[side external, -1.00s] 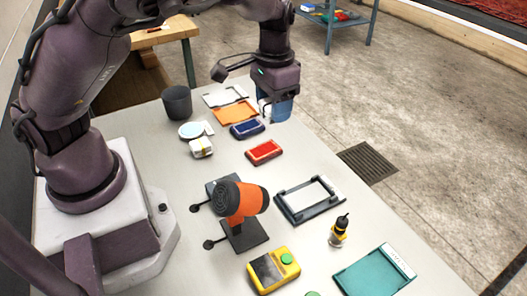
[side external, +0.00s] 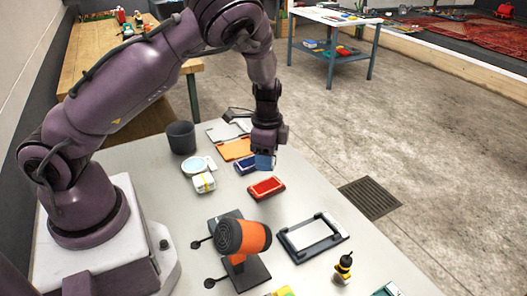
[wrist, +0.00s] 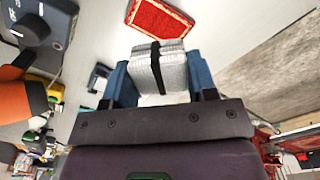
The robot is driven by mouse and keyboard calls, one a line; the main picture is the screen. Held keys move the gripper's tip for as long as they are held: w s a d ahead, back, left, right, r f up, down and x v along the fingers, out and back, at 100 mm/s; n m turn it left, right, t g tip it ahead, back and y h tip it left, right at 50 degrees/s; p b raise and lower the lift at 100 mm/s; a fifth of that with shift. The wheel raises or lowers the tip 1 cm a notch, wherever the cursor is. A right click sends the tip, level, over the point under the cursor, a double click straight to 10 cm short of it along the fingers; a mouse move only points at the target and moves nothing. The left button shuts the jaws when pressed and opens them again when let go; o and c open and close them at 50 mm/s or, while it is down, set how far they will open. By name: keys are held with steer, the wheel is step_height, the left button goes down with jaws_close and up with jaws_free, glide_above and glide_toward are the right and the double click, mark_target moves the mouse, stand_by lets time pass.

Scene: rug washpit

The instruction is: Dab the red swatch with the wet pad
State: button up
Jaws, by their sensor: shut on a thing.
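The red swatch (side external: 266,188) lies flat on the grey table in a red frame. It also shows at the top of the wrist view (wrist: 160,20). My gripper (side external: 264,162) is above the table, just behind the red swatch and beside the blue swatch (side external: 246,166), pointing down. In the wrist view its blue fingers are shut on a whitish ribbed pad (wrist: 160,70) with a black strap. The pad appears just below the red swatch there; I cannot tell its height or whether it touches anything. The side view mostly hides the pad.
An orange swatch (side external: 234,150), a dark cup (side external: 181,138), a round pale dish (side external: 194,166) and a white block (side external: 204,183) stand to the left. An orange dryer (side external: 242,238), an empty dark frame (side external: 288,242) and a small bottle (side external: 342,270) stand nearer the camera.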

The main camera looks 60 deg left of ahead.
mark_target(266, 186)
steer(key=shift+f, duration=3)
steer(key=shift+f, duration=0.6)
steer(key=shift+r, duration=0.1)
steer(key=shift+r, duration=3.45)
steer(key=shift+f, duration=0.1)
steer(key=shift+f, duration=2.85)
